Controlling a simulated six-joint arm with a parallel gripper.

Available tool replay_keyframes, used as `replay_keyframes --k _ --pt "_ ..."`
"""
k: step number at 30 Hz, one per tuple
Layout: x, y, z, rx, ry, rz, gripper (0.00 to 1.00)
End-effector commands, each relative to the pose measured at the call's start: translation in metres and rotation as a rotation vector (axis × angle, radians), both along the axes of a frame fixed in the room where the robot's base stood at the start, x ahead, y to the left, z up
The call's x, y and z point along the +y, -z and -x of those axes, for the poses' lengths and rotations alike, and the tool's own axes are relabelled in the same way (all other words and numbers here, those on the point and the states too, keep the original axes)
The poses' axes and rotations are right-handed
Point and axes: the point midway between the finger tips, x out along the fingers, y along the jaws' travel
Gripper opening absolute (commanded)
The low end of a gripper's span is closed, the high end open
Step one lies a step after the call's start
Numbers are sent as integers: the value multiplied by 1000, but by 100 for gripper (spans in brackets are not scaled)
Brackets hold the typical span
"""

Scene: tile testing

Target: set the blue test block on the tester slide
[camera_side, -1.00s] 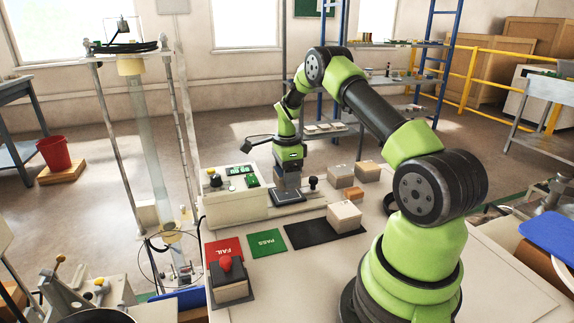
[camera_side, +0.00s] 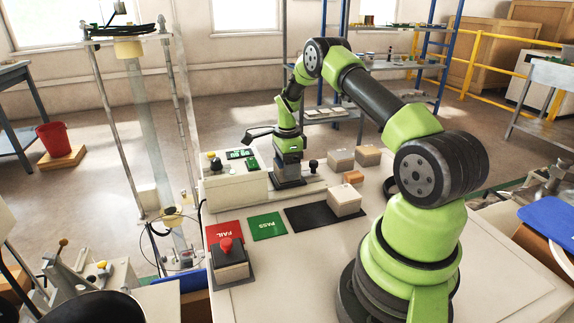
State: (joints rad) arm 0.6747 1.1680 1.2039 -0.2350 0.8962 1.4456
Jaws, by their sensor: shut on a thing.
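My gripper (camera_side: 289,158) points down over the tester, behind the middle of the bench. It is shut on a grey-blue block (camera_side: 288,172), which is the blue test block; the jaws partly hide it. The block is upright, at the dark plate of the tester slide (camera_side: 290,184). I cannot tell from this angle whether its underside touches the plate. The tester (camera_side: 236,187), a pale box with a green display, stands just left of the block.
Pale blocks (camera_side: 341,159) stand right of the slide, with a small orange block (camera_side: 353,177). Another pale block (camera_side: 345,202) sits on a black mat (camera_side: 305,218). Green PASS (camera_side: 267,227) and red FAIL (camera_side: 224,231) tiles lie in front, near a red button (camera_side: 227,243).

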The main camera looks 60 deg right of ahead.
Motion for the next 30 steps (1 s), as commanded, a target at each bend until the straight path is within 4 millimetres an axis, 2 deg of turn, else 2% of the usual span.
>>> replay_keyframes --k 22,23,24,26,30 --pt "0 4 0 -1 0 1 28" --pt "0 4 0 -1 0 1 70" --pt "0 4 0 -1 0 1 80" --pt "0 4 0 -1 0 1 93" --pt "0 4 0 -1 0 1 93"
